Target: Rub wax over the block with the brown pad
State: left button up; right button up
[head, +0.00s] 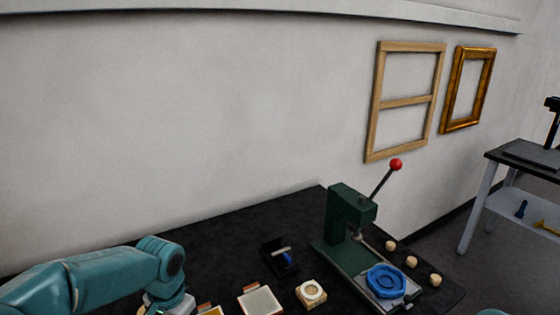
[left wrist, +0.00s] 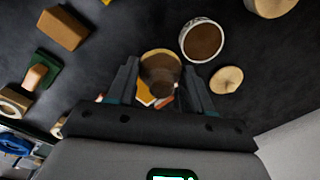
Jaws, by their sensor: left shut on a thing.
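In the left wrist view my left gripper (left wrist: 161,76) is shut on a round brown pad (left wrist: 160,64) with a pale tan rim, held between the two fingers. A round tin (left wrist: 203,39) with a pale rim and brown contents, likely the wax, stands just beyond the pad, to its right. A brown block (left wrist: 62,28) lies on the dark table at the upper left, apart from the gripper. In the head view only my left arm shows at the lower left; its fingertips are out of frame. My right gripper is not in view.
A green press (head: 347,220) with a red-knobbed lever and a blue round mould (head: 386,282) stand at the table's right. A cream block (head: 311,293) and a black tray (head: 279,257) are left of it. A pale wooden disc (left wrist: 226,79) lies beside the gripper.

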pick_arm(q)
jog(key=s+d+f+n, duration=0.1)
jog(key=d+n, duration=0.1)
jog(key=s+d+f+n, duration=0.1)
jog(key=d, duration=0.1)
jog(key=shift+s+f, duration=0.35)
jog(key=shift+w+d+n, duration=0.1)
jog(key=shift+w+n, duration=0.05)
jog(key=shift+n, duration=0.35)
